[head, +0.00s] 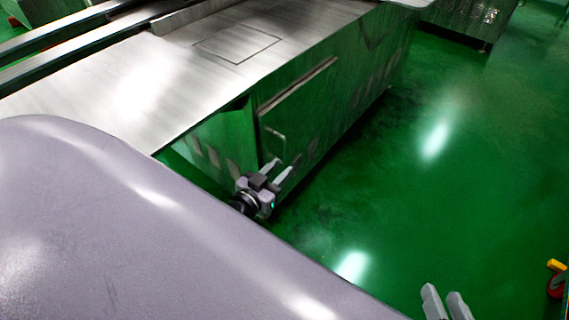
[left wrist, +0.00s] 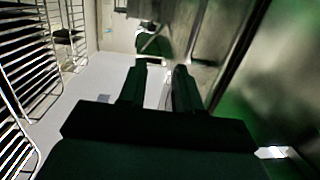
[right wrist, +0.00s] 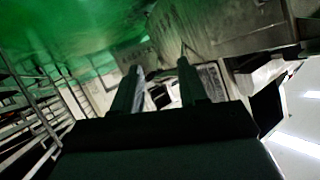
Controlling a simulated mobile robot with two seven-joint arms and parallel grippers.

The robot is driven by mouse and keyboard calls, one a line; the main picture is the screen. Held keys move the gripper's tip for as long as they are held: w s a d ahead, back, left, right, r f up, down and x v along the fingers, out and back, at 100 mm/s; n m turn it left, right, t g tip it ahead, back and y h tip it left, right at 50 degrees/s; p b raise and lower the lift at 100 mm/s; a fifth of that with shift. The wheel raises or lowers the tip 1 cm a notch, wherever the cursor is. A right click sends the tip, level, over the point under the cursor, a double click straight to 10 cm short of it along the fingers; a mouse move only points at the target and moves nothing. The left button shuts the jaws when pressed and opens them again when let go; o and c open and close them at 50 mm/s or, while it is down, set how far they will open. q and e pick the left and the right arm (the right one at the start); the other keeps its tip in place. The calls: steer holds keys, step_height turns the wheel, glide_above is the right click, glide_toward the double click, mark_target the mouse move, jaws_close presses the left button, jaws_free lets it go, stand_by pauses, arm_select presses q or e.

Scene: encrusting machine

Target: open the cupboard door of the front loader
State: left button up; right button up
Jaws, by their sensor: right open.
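The front loader is a long metal machine with a brushed top (head: 150,75). Its cupboard door (head: 300,100) is a panel on the side facing the green floor, with a dark gap along its top edge. It appears closed or nearly so. A small handle (head: 280,140) shows at the door's near lower part. My left gripper (head: 276,167) is just below the handle, close to the door, with its fingers apart; they also show in the left wrist view (left wrist: 160,75). I cannot tell whether it touches the door. My right gripper (head: 445,296) is open and empty over the floor; it also shows in the right wrist view (right wrist: 160,75).
The green floor (head: 450,180) right of the machine is clear. A red and yellow object (head: 556,278) stands at the right edge. Another metal machine (head: 470,20) is at the back. Wire racks (left wrist: 30,60) show in the left wrist view. My own grey body covers the lower left.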

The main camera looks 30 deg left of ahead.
mark_target(285, 161)
arm_select(q)
steer(key=shift+w+a+f+n+t+y+b, duration=0.15)
steer(key=shift+w+a+f+n+y+b, duration=0.15)
steer(key=shift+w+a+f+b, duration=0.8)
steer(key=shift+w+a+f+n+t+y+b, duration=0.2)
steer(key=shift+w+a+y+b, duration=0.3)
steer(key=shift+w+b, duration=1.2)
steer(key=shift+w+a+f+n+t+y+b, duration=0.25)
steer(key=shift+w+a+f+b, duration=0.5)
steer(key=shift+w, duration=1.5)
arm_select(e)
steer(key=shift+w+a+f+n+t+y, duration=0.1)
steer(key=shift+a+f+y, duration=0.15)
steer(key=shift+f, duration=0.25)
steer(key=shift+s+a+f+n+t+y, duration=0.15)
steer(key=shift+a+f, duration=0.1)
steer(key=shift+f, duration=0.3)
steer(key=shift+w+a+f+n+t+y, duration=0.15)
steer(key=shift+a+f+y, duration=0.1)
steer(key=shift+f, duration=0.25)
arm_select(q)
steer(key=shift+a+r, duration=0.1)
steer(key=shift+r, duration=0.05)
jaws_close()
